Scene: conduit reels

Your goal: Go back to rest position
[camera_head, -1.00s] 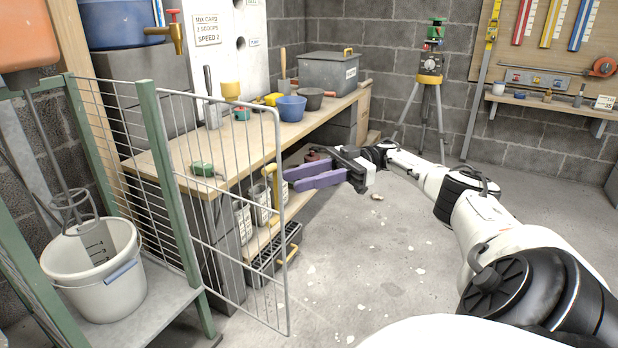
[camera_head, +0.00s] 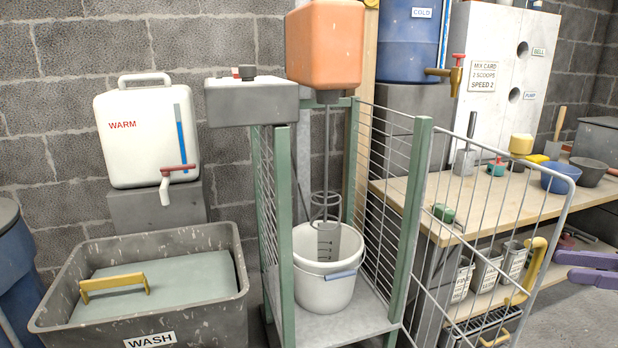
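My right gripper (camera_head: 588,268) shows at the right edge of the head view. Its two purple fingers are spread apart with nothing between them. It is to the right of the open wire gate (camera_head: 490,190), in front of the lower shelf of the wooden bench (camera_head: 390,190). The rest of the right arm is out of the picture. My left gripper is not in view.
A green-framed mixer cage holds a white bucket (camera_head: 325,290) under an orange mixer head (camera_head: 325,45). A grey wash tub (camera_head: 245,310) stands at the left, below a white warm-water container (camera_head: 150,130). The wire gate juts out in front of the bench.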

